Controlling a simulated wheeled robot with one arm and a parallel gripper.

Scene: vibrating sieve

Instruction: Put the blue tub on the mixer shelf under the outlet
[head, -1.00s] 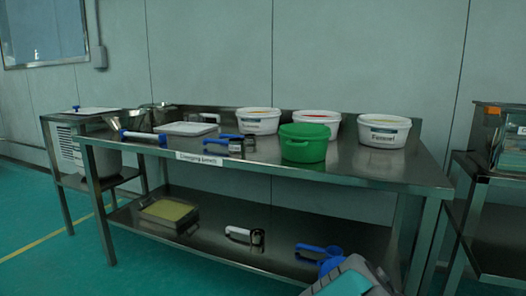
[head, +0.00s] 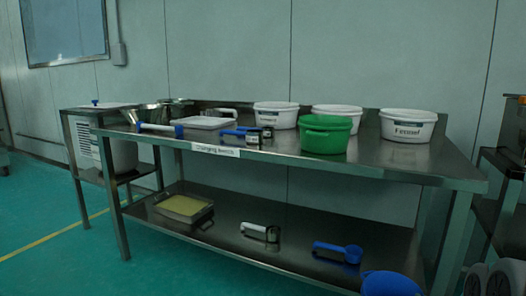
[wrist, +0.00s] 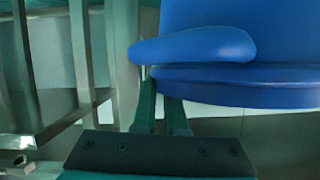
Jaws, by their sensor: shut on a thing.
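The blue tub (head: 391,284) shows at the bottom edge of the head view, right of centre, and most of it is cut off. In the wrist view the tub (wrist: 240,83) fills the upper right, with a rounded blue handle or lug sticking out to the left. My gripper (wrist: 162,98) is shut on the tub at that rim or handle part; the exact contact is partly hidden. My gripper is not visible in the head view. I cannot make out a mixer shelf or outlet in either view.
A steel table (head: 400,172) holds a green tub (head: 325,137), several white tubs, scoops and a white lid (head: 203,122). Its lower shelf (head: 235,246) holds a yellow-filled tray (head: 184,206) and a blue scoop (head: 338,251). Another steel bench (head: 508,170) stands at right. Green floor is open at left.

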